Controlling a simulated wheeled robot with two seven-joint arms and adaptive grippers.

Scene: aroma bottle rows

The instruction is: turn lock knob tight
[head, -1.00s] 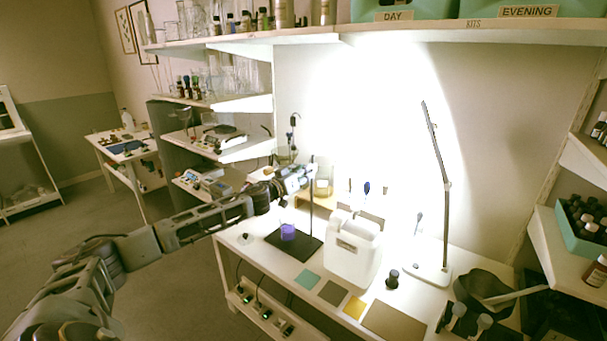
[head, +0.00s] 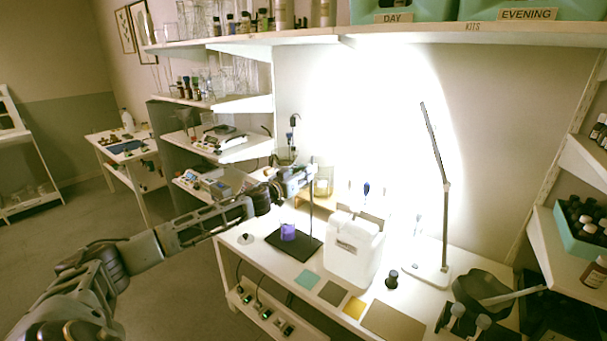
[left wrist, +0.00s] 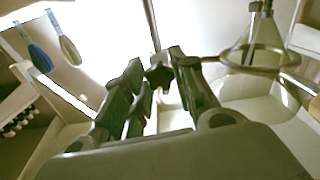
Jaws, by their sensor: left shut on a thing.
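The lock knob (left wrist: 159,76) is a small dark star-shaped knob at the stand's upright rod, seen in the left wrist view. My left gripper (left wrist: 156,80) is shut on it, one finger on each side. In the head view my left gripper (head: 306,172) is at the upper part of the thin rod (head: 311,205), which rises from a black base plate (head: 283,245). The knob is hidden there behind the gripper. A metal ring (left wrist: 250,62) extends to the right of the rod in the wrist view. My right gripper is not in view.
A beaker of purple liquid (head: 288,232) stands on the base plate below the gripper. Shelves (head: 235,103) stand behind the arm.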

